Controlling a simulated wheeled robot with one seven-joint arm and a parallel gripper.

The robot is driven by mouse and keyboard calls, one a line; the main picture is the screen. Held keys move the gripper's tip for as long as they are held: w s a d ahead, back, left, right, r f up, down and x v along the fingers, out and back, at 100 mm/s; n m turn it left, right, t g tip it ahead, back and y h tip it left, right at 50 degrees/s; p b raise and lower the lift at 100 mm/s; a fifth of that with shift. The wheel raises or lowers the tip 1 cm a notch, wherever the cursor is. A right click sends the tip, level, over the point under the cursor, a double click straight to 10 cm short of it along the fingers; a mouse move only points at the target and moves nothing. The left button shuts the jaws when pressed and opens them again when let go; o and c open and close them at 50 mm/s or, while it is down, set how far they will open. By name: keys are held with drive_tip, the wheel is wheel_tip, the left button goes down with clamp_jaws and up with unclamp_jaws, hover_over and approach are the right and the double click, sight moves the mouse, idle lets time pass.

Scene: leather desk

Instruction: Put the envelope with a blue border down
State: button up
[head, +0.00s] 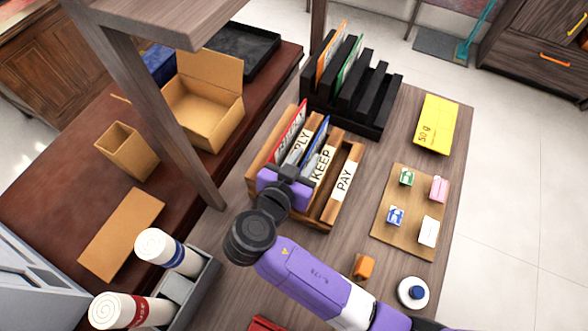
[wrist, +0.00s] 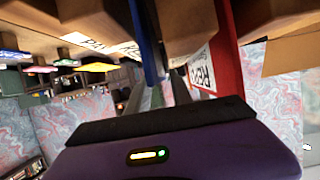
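The envelope with a blue border (head: 319,140) stands upright in the wooden sorter (head: 328,213), between the boards labelled "...PLY" and "KEEP". Its blue edge (wrist: 147,42) also shows in the wrist view, just left of my fingers. My gripper (head: 290,174) is low at the sorter's near end. In the wrist view my grey fingers (wrist: 166,92) are close together, between the blue edge and a red one. Their tips are partly hidden among the boards, so I cannot tell whether they grip anything. A red-bordered envelope (head: 289,133) stands in the slot to the left.
The PAY slot at the right looks empty. A black rack (head: 375,122) with folders stands behind the sorter. A board with small blocks (head: 385,244) and a yellow packet (head: 436,124) lie to the right. A shelf post (head: 165,125) rises at the left.

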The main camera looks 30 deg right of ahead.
drive_tip(key=b+v, duration=0.2)
drive_tip(key=v, duration=1)
drive_tip(key=shift+s+f, duration=0.1)
drive_tip(key=shift+f, duration=0.05)
